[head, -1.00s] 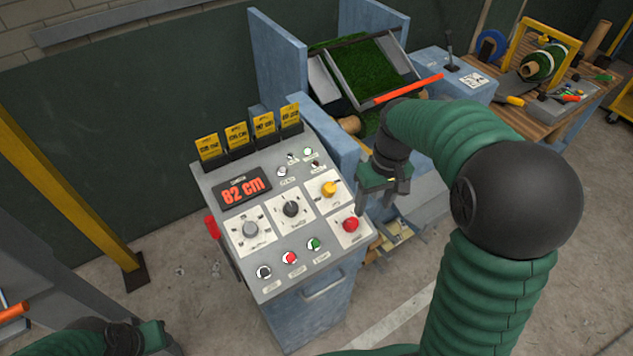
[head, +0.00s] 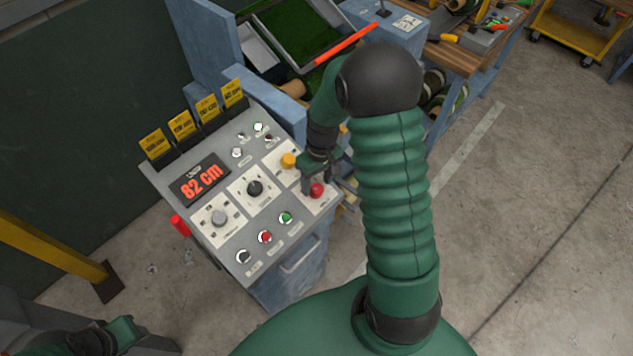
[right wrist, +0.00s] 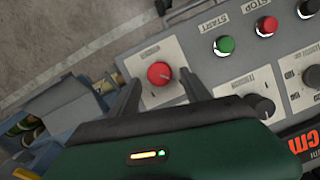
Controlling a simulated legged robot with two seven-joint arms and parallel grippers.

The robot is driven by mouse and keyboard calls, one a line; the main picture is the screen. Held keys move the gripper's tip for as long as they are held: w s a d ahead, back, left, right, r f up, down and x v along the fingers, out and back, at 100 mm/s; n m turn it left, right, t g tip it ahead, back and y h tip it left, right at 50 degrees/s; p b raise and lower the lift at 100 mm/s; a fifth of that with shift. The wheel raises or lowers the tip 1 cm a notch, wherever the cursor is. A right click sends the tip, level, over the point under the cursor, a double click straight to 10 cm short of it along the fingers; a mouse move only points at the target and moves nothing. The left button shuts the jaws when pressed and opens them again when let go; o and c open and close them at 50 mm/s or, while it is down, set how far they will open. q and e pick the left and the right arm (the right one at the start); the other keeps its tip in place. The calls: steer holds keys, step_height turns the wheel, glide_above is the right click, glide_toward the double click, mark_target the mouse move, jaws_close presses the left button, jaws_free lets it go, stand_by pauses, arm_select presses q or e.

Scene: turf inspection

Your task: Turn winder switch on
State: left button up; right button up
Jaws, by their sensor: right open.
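The control panel (head: 225,185) is a grey sloped console with several knobs, buttons and switches. A red knob (head: 317,190) sits on a white plate at its right corner; it also shows in the right wrist view (right wrist: 160,73). My right gripper (head: 318,178) is open and empty above this knob, whose round top lies between the two fingers in the right wrist view. I cannot tell if they touch it. The panel labels are mostly too small to read, so I cannot tell which control is the winder switch. My left gripper (head: 118,337) is at the lower left, partly cut off.
A yellow knob (head: 289,160) is close beside my right gripper. A black dial (head: 255,188), a green button (head: 285,218) and a red button (head: 265,237) are on the panel. The display (head: 200,185) reads 82 cm. A turf roller machine (head: 300,40) stands behind.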

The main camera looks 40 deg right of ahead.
steer(key=shift+s+a+f, duration=0.25)
steer(key=shift+s+f, duration=0.15)
steer(key=shift+f, duration=0.05)
steer(key=shift+w+d+f, duration=0.1)
steer(key=shift+w+d, duration=0.05)
steer(key=shift+c, duration=0.3)
steer(key=shift+w+d+f, duration=0.1)
steer(key=shift+d, duration=0.05)
steer(key=c, duration=0.5)
jaws_close()
arm_select(q)
steer(key=shift+s+a+r, duration=0.1)
steer(key=shift+s, duration=0.05)
